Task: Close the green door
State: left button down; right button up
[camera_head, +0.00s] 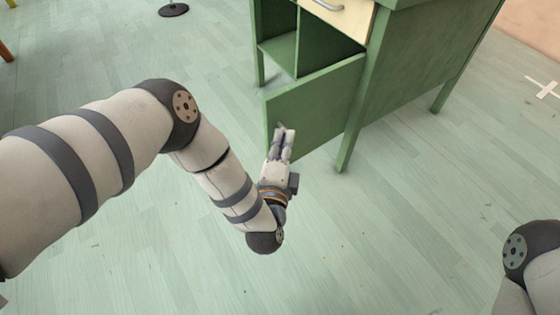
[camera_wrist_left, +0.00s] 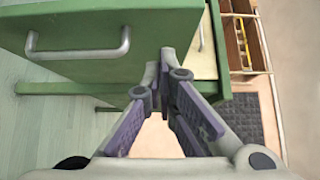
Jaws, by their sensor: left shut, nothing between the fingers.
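The green door (camera_head: 312,103) hangs open on the green desk, swung out from its compartment, with shelf space visible behind it. My left gripper (camera_head: 284,130) is shut and empty, in front of the door's near face, close to its free edge. I cannot tell whether the fingertips touch the door. In the left wrist view a green panel (camera_wrist_left: 95,68) with a silver handle (camera_wrist_left: 78,52) lies ahead and left of the shut fingers (camera_wrist_left: 158,72). My right gripper is out of view; only part of the right arm shows at the lower right.
The green desk (camera_head: 412,65) stands on pale green floorboards, with a cream drawer (camera_head: 345,17) above the compartment. A dark round base (camera_head: 173,10) is at the top left. Wooden shelving (camera_wrist_left: 243,42) and a dark mat (camera_wrist_left: 238,115) show in the wrist view. The foreground floor is clear.

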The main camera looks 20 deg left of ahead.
aim_at(277, 112)
pick_arm(q)
jog(key=shift+w+a, duration=1.55)
jog(key=shift+a, duration=0.2)
